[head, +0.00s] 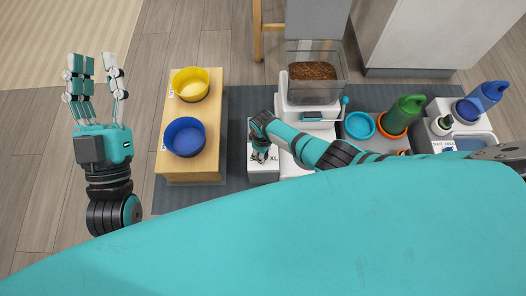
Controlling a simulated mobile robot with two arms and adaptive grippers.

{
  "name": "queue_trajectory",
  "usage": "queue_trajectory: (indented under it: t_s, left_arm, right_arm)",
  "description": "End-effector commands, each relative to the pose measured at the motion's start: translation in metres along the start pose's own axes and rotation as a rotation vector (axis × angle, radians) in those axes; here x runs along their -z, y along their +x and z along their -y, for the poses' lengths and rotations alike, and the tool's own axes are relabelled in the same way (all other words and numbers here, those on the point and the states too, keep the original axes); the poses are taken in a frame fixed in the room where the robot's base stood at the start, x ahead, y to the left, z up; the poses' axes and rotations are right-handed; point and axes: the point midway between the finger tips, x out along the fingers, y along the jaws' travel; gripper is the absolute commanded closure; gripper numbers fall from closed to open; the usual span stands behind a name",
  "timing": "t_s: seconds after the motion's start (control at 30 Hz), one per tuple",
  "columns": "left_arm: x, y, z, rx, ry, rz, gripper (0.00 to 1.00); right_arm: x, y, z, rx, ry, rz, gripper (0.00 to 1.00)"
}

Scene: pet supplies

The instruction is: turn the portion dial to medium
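A low white box (263,178) with black lettering that reads partly as "S" and "XL" stands at the centre, beside the white feeder (292,165). My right gripper (260,152) is over this box, fingers pointing down at the lettering. It covers the spot where the dial would show, so the dial and its setting are hidden. Whether its fingers touch or hold anything cannot be told. My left gripper (95,78) is raised at the far left, fingers spread and empty, away from the feeder.
A clear hopper (331,88) of brown kibble tops the feeder. A wooden stand (205,150) holds a yellow bowl (190,84) and a blue bowl (185,137). At right are a teal bowl (359,125), a green bottle (402,116) and a blue bottle (488,94). My teal body fills the foreground.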

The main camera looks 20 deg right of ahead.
Motion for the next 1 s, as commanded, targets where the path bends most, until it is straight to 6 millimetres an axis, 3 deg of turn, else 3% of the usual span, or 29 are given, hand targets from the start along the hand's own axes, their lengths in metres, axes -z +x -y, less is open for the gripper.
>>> queue_trajectory:
  t_s: [0.6,1.0]
  left_arm:
    - [-0.0033,-0.0005,0.0005,0.001,0.001,0.016,0.71]
    - [0.0029,-0.0012,0.0000,0.000,0.000,-0.019,0.71]
  right_arm:
    - [0.0011,-0.0001,-0.0002,-0.002,-0.580,-0.002,0.94]
    - [0.0014,-0.0001,0.0004,-0.001,-0.852,-0.003,0.94]
